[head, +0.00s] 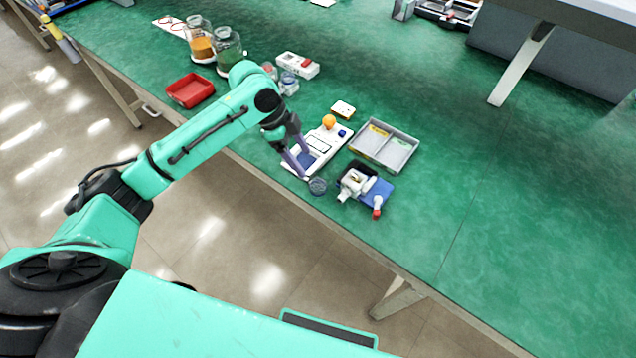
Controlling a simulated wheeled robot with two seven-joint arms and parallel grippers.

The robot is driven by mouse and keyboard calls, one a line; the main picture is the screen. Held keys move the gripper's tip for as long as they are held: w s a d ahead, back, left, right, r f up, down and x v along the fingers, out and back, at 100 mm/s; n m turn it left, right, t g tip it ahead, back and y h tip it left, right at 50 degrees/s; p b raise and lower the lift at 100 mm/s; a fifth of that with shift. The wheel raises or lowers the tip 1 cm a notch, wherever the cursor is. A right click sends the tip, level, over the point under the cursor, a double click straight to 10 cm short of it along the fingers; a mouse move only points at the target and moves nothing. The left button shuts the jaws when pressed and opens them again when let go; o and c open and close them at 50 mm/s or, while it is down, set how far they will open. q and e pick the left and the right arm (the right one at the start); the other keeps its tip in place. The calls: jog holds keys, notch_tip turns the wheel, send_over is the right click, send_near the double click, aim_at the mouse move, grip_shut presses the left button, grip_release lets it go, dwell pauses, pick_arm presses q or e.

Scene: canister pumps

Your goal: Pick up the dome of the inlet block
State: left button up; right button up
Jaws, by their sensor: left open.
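A small clear, round, dome-like piece (318,187) lies on the green bench near its front edge. I take it to be the dome, though it is too small to be sure. A pump-like assembly (352,184) with white parts, a blue base and a red-tipped fitting stands just right of it. I cannot tell which part is the inlet block. My left gripper (305,165) is open, with its purple-grey fingers just up and left of the clear piece, over the white board's near end. Nothing shows between the fingers. My right gripper is out of view.
A white board (322,158) bears an orange ball (328,121) and blue items. A grey divided tray (401,158) stands to its right. A red bin (190,91) and jars (228,50) stand at the back left.

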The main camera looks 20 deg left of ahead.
aim_at(318, 183)
pick_arm(q)
jog(key=p+x, duration=0.1)
jog(key=x, duration=0.8)
jog(key=shift+s+f+p, duration=0.15)
jog(key=shift+f+p, duration=0.15)
jog(key=shift+p, duration=0.05)
jog(key=shift+d+f, duration=0.2)
jog(key=shift+f, duration=0.2)
